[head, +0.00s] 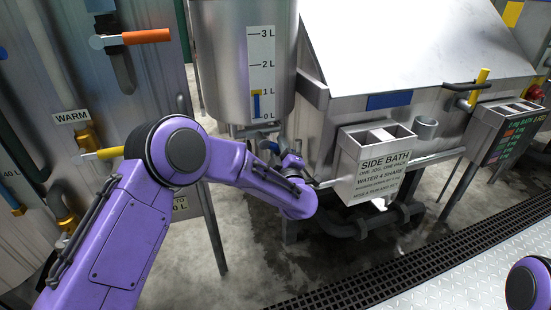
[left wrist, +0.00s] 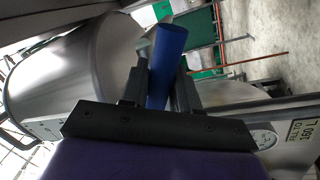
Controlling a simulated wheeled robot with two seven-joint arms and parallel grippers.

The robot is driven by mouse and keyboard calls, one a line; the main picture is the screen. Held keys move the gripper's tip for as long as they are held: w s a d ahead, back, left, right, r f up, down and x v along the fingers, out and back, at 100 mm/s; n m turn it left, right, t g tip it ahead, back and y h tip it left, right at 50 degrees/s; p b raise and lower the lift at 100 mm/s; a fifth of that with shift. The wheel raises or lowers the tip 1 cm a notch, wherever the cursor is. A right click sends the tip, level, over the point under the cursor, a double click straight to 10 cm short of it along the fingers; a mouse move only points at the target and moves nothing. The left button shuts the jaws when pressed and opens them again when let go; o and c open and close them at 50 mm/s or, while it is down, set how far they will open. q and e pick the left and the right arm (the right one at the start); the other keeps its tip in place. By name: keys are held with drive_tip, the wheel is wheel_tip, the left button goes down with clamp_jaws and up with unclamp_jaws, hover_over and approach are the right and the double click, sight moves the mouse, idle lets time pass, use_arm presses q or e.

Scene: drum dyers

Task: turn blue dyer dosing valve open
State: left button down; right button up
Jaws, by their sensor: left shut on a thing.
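The blue valve handle (left wrist: 168,60) is a plain blue bar between the two dark fingers of my left gripper (left wrist: 161,78) in the left wrist view. The fingers are shut on it. In the head view my left gripper (head: 291,166) is below the steel dosing tank (head: 220,60), and the purple forearm hides part of it. The tank's gauge (head: 260,72) has a blue strip from 0 L to about 1 L. The steel dyer (head: 322,130) beside it carries a blue plate (head: 389,100). The valve body is mostly hidden. My right gripper is not in view.
The SIDE BATH box (head: 372,165) juts out right of my left gripper. A panel with an orange handle (head: 146,36) and a yellow handle (head: 103,154) stands at left. A floor grating (head: 420,250) crosses the front right.

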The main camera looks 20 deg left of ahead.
use_arm(q)
drive_tip(key=n, duration=0.1)
drive_tip(key=r+n+b, duration=0.1)
drive_tip(key=n, duration=0.1)
drive_tip(key=n+y+b, duration=0.1)
drive_tip(key=n, duration=0.1)
drive_tip(key=shift+w+d+r+g, duration=0.25)
drive_tip(key=shift+d+r+g, duration=0.05)
drive_tip(key=shift+r+n+g+y+b, duration=0.2)
drive_tip(key=shift+r+n+b, duration=0.2)
drive_tip(key=shift+n, duration=0.3)
drive_tip(key=shift+r+n+g+y+b, duration=0.1)
drive_tip(key=shift+r+n+y+b, duration=0.25)
drive_tip(key=shift+n, duration=0.35)
drive_tip(key=c, duration=1)
unclamp_jaws()
drive_tip(key=v, duration=1)
drive_tip(key=shift+s+d+f, duration=0.1)
drive_tip(key=shift+s+d, duration=0.1)
